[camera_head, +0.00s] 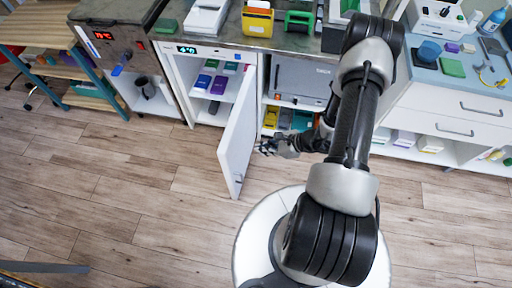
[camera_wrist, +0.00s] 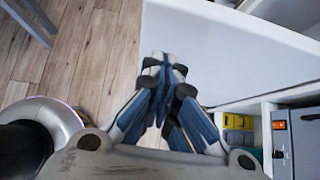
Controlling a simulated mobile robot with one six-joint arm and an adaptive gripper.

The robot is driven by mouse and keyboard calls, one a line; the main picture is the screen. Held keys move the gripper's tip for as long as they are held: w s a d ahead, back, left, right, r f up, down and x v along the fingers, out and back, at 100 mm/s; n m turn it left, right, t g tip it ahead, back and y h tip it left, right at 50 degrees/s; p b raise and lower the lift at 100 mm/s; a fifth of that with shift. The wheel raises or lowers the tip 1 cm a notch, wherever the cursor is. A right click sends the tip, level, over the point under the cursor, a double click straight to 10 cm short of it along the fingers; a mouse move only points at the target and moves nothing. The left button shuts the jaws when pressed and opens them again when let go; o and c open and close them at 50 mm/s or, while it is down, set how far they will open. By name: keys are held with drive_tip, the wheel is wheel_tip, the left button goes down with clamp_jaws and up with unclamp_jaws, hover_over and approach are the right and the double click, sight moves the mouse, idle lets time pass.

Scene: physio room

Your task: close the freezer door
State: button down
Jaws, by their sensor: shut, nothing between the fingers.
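The freezer door (camera_head: 238,138) is white and stands wide open, swung out from the freezer (camera_head: 202,85) toward the room. Blue, purple and green packs lie on the shelf inside. My gripper (camera_head: 266,147) is just to the right of the door, by its outer face and near its free end. In the wrist view the door (camera_wrist: 225,55) fills the upper right as a broad white panel. My gripper (camera_wrist: 167,65) is shut and empty, its fingertips in front of the panel. I cannot tell whether they touch it.
A grey appliance (camera_head: 300,80) with coloured bins (camera_head: 283,117) below stands right of the freezer. A white drawer unit (camera_head: 450,115) is further right, a wooden shelf rack (camera_head: 90,75) at the left. The wooden floor (camera_head: 130,190) left of the door is clear.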

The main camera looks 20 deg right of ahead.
sight(229, 151)
drive_tip(key=w+a+f+b, duration=0.1)
drive_tip(key=w+a, duration=0.1)
drive_tip(key=w+a+f, duration=0.2)
drive_tip(key=a, duration=0.1)
drive_tip(key=w+a+f+b, duration=0.1)
drive_tip(key=w+a+f, duration=0.1)
drive_tip(key=shift+w+a+f+b, duration=0.15)
drive_tip(key=shift+w+a+b, duration=0.05)
drive_tip(key=shift+a+b, duration=0.2)
drive_tip(key=shift+a, duration=0.1)
